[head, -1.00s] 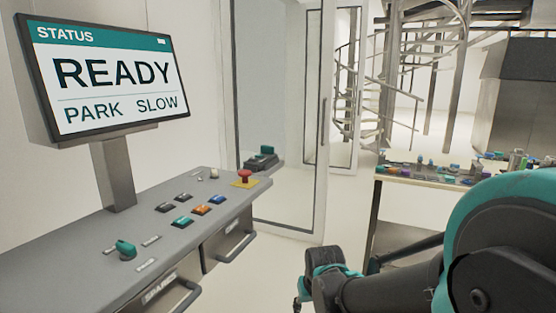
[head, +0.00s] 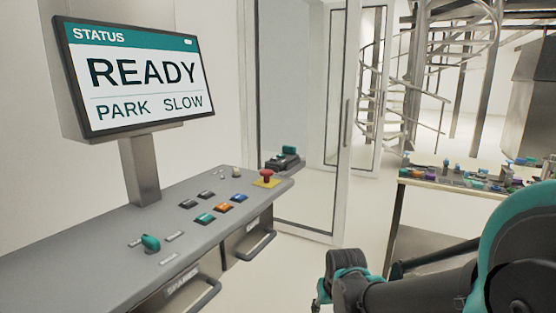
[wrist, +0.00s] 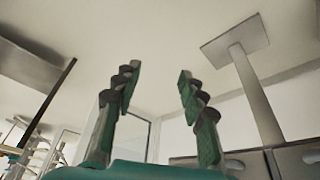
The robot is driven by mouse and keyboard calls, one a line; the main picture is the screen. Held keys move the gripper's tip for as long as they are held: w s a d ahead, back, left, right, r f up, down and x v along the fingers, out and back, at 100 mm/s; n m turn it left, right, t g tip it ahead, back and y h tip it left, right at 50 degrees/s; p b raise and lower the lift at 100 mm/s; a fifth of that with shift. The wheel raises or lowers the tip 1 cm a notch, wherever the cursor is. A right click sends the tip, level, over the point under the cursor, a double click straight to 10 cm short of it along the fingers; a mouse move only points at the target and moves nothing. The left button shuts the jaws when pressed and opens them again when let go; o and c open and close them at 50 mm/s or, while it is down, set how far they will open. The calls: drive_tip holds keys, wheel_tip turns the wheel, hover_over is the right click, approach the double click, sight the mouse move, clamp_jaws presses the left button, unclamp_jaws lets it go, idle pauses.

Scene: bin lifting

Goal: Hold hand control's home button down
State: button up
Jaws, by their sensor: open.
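A small dark device with a teal part (head: 284,160) sits at the far end of the console, in front of the glass. It may be the hand control, but no home button can be made out on it. The console (head: 85,245) carries several coloured push buttons, including a teal one (head: 205,218), a blue one (head: 239,198) and an orange one (head: 224,208). My gripper (wrist: 158,78) is open and empty in the wrist view, its fingers pointing up. In the head view my arm's end is low in the picture, right of the console and apart from it.
A status screen (head: 140,80) reads READY, PARK, SLOW. A red mushroom button (head: 266,175) and a teal knob (head: 151,243) are on the console. Drawer handles (head: 258,245) stick out in front. A cluttered table (head: 450,187) stands at right. Open floor lies between.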

idle(0.4)
clamp_jaws()
idle(1.3)
